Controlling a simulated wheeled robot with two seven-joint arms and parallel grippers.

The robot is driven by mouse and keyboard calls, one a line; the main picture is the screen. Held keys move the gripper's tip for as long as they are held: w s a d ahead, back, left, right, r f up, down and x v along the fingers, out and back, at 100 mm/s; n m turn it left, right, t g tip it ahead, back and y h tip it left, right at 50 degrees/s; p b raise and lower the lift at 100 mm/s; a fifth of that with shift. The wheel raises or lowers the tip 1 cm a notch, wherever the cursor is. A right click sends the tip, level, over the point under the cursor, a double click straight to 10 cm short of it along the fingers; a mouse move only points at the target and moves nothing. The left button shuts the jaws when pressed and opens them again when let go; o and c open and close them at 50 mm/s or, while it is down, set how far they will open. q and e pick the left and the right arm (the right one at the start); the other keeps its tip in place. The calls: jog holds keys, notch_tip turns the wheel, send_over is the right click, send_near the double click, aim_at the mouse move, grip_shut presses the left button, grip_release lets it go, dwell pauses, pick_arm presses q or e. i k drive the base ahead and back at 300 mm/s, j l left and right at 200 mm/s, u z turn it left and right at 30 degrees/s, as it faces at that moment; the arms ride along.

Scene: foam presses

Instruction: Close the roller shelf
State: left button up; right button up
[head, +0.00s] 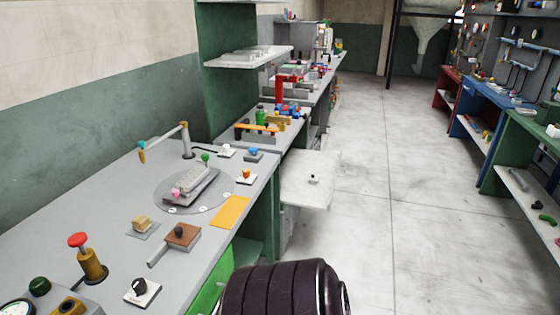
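A pale shelf (318,190) sticks out into the aisle from under the far end of the near grey bench, just right of centre in the head view. It looks pulled out, and it is level. A small dark knob-like part (313,179) is on it. I take this to be the roller shelf; no rollers can be made out. A dark ribbed arm link of mine covers the bottom middle of the picture, in front of the shelf and apart from it in the picture. Neither gripper is in view.
The near grey bench (110,210) carries a red push button (78,241), a round plate (220,190) and several knobs. More benches run behind it. A blue bench (478,105) stands across the aisle at right. The concrete floor (365,200) between is clear.

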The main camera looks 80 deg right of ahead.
aim_at(296, 169)
jog(key=z, duration=2.25)
jog(key=i+l+z, duration=0.3)
jog(key=i+l, duration=0.2)
jog(key=l, duration=0.3)
jog(key=i+l+z, duration=0.3)
jog(key=i+l, duration=0.25)
jog(key=l, duration=0.15)
jog(key=u, duration=0.25)
jog(key=i+l+u, duration=0.25)
jog(key=u, duration=0.15)
jog(key=i+l+u, duration=0.35)
jog(key=i+l, duration=0.4)
jog(key=i+l+u, duration=0.15)
jog(key=i+l, duration=0.25)
jog(key=l, duration=0.15)
